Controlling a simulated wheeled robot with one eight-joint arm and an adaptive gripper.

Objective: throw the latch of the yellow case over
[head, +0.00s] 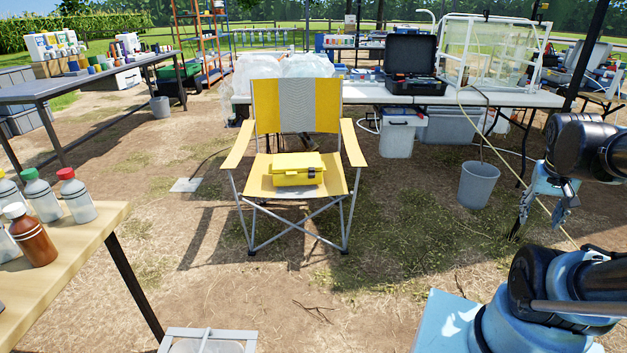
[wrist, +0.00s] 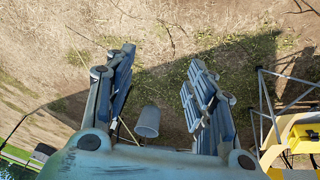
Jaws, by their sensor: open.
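The yellow case (head: 297,169) sits on the seat of the yellow and grey folding chair (head: 262,186) in the middle of the head view. A small dark spot on its front may be the latch; it is too small to tell how it lies. My gripper (head: 543,208) hangs at the right of the head view, well apart from the case. In the wrist view my gripper (wrist: 162,62) is open and empty, its two fingers spread over bare ground. Part of the chair (wrist: 290,135) shows at that view's right edge; I cannot clearly make out the case there.
A grey bucket (head: 479,185) stands on the ground between the chair and my arm. A long white table (head: 520,97) with a black open case (head: 411,62) runs behind the chair. A wooden table (head: 85,245) with bottles is at the left. The ground before the chair is mostly clear.

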